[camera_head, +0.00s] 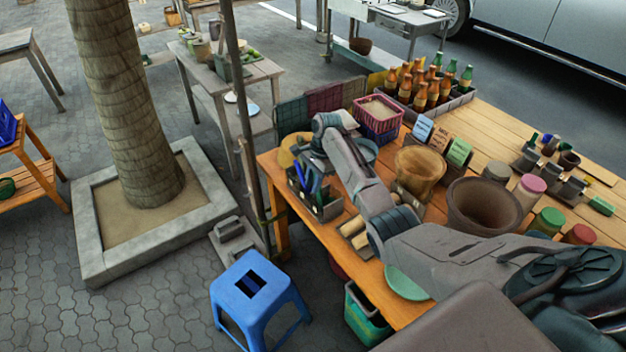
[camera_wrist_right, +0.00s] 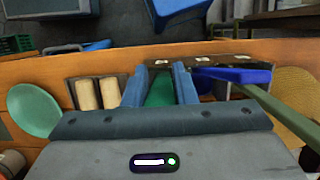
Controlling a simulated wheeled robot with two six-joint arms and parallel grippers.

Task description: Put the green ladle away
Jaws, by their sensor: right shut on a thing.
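My right gripper (camera_head: 311,168) reaches down over a dark utensil holder (camera_head: 329,211) at the table's near left edge. In the right wrist view its two blue fingers (camera_wrist_right: 160,90) are shut on a green piece (camera_wrist_right: 159,93), which I take to be the green ladle. Only a short part of it shows between the fingers; the rest is hidden. The holder's compartments (camera_wrist_right: 205,62) lie just beyond the fingertips; I cannot tell whether the ladle is inside one. My left gripper is not in view.
A blue item (camera_wrist_right: 235,75) and an olive bar (camera_wrist_right: 280,125) are close right of the fingers. Two pale rollers (camera_head: 355,233) and a green plate (camera_head: 405,283) lie nearby.

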